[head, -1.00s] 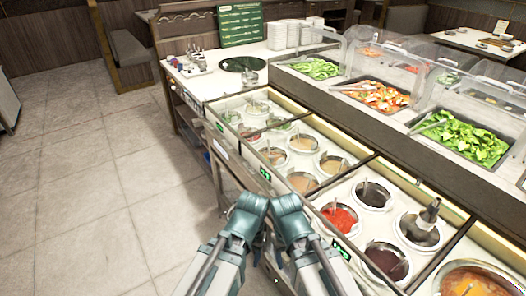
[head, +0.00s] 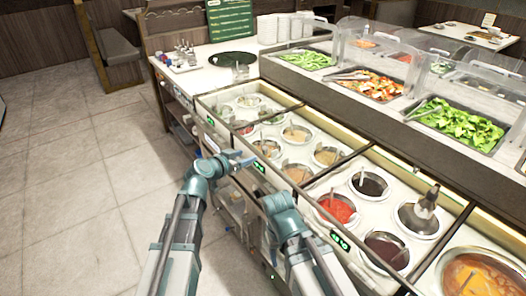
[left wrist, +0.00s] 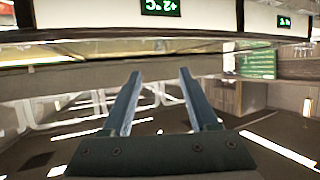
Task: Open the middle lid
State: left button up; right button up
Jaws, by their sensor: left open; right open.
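The counter has three sauce sections in a row. The middle section (head: 285,158) holds pots of tan sauces; a clear lid seems to lie flat over it, but its edges are hard to make out. A green display (head: 259,167) is on the front below it. My left gripper (head: 246,161) is beside this front edge near the display, open and empty. In the left wrist view its two fingers (left wrist: 158,75) are apart below an upside-down display (left wrist: 160,7). My right arm ends in a teal joint nearer me; its fingers are hidden.
The near section (head: 352,202) holds red and dark sauces, and the far section (head: 240,104) holds several pots. A salad bar with clear covers (head: 395,60) runs behind. Plates (head: 275,28) and a green menu board (head: 230,18) stand at the back. Floor on the left is clear.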

aim_at(263, 149)
pick_arm(q)
jog(key=b+x, duration=0.4)
jog(key=x, duration=0.9)
jog(key=shift+d+f+b, duration=0.1)
jog(key=shift+b, duration=0.3)
grip_shut()
dwell(0.7)
